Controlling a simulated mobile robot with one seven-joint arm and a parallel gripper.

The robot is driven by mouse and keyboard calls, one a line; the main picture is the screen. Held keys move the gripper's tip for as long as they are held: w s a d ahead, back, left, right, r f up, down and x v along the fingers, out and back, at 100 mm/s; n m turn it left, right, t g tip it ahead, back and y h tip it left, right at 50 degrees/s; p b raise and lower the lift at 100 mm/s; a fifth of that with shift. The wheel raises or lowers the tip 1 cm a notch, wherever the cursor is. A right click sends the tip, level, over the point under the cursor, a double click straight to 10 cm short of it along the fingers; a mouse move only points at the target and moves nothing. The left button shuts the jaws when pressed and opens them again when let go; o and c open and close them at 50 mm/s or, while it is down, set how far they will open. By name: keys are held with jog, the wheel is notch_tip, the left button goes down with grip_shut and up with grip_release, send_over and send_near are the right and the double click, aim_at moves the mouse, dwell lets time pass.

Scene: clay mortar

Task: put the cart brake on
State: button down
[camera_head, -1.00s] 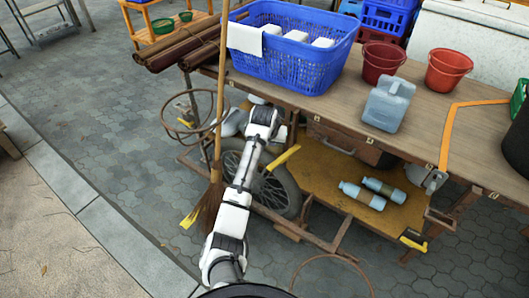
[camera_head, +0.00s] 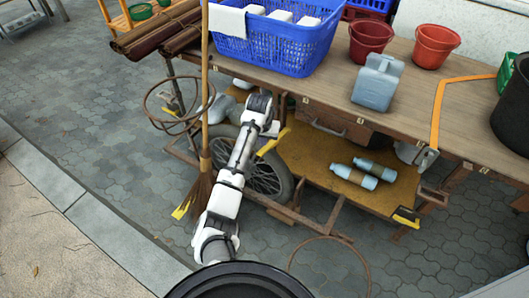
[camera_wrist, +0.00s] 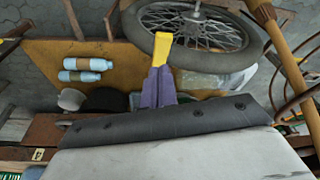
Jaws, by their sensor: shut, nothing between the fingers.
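The wooden cart (camera_head: 400,95) stands beside my arm, with a spoked wheel (camera_head: 270,180) under its near left end. A yellow-handled lever (camera_head: 272,142), seemingly the brake, slants up to the right by the wheel's upper side. In the wrist view the yellow handle (camera_wrist: 163,50) stands just ahead of the fingertips, in front of the wheel (camera_wrist: 195,30). My gripper (camera_wrist: 160,75) is shut and empty, its purple-grey fingers pointing at the handle. Whether they touch it, I cannot tell. In the head view the fingers are hidden under the cart top.
A broom (camera_head: 205,120) leans at the cart's left end by a wire ring (camera_head: 165,105). Two bottles (camera_head: 355,175) lie on the lower shelf. A blue basket (camera_head: 275,40), red buckets and a grey jug (camera_head: 378,82) stand on top. Paving at the left is clear.

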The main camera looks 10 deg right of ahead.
aim_at(264, 149)
jog(key=shift+b+x, duration=2.45)
jog(key=shift+x, duration=0.2)
jog(key=shift+f, duration=0.1)
